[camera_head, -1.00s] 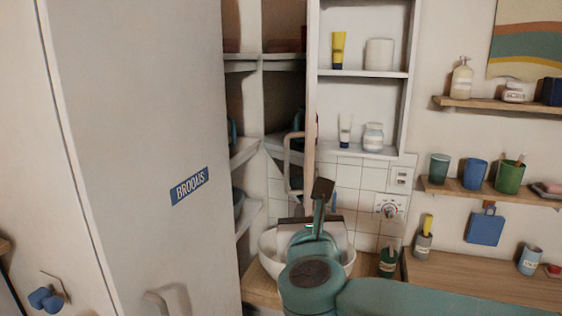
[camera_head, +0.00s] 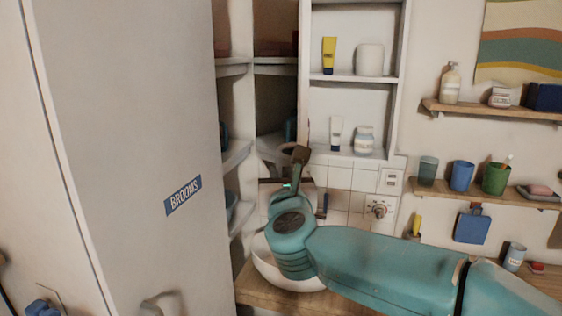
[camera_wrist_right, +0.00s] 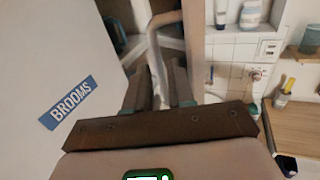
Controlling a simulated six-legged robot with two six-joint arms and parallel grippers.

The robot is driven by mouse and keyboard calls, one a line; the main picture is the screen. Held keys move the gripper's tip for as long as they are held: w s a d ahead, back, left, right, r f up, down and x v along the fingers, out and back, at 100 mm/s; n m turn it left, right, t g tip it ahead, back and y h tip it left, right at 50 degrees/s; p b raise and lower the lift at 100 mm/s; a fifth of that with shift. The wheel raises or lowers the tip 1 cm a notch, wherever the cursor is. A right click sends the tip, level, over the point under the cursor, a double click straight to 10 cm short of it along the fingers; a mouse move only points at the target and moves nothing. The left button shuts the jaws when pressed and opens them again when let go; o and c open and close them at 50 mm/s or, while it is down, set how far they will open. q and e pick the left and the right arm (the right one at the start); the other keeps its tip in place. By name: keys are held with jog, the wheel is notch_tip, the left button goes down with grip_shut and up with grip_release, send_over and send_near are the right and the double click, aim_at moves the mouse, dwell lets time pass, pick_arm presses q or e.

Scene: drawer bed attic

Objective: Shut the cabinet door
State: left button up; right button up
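The open cabinet door (camera_head: 304,70) shows nearly edge-on in the head view, beside shelves in the corner. Its pale bar handle (camera_wrist_right: 165,20) shows in the right wrist view and runs down between the two fingers of my right gripper (camera_wrist_right: 158,76). The fingers stand apart, with the handle between them; I cannot tell whether they touch it. My left gripper is in neither current view.
A tall closed door labelled BROOMS (camera_head: 135,120) stands close on the left. A white basin (camera_head: 285,275) sits on the wooden counter below my right arm. Open wall shelves (camera_head: 355,78) and wooden shelves (camera_head: 475,190) with bottles and cups are to the right.

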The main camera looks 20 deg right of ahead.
aim_at(281, 169)
jog(key=shift+p+x, duration=0.4)
jog(key=shift+x, duration=1.15)
jog(key=shift+a, duration=0.15)
grip_shut()
jog(key=shift+d, duration=0.2)
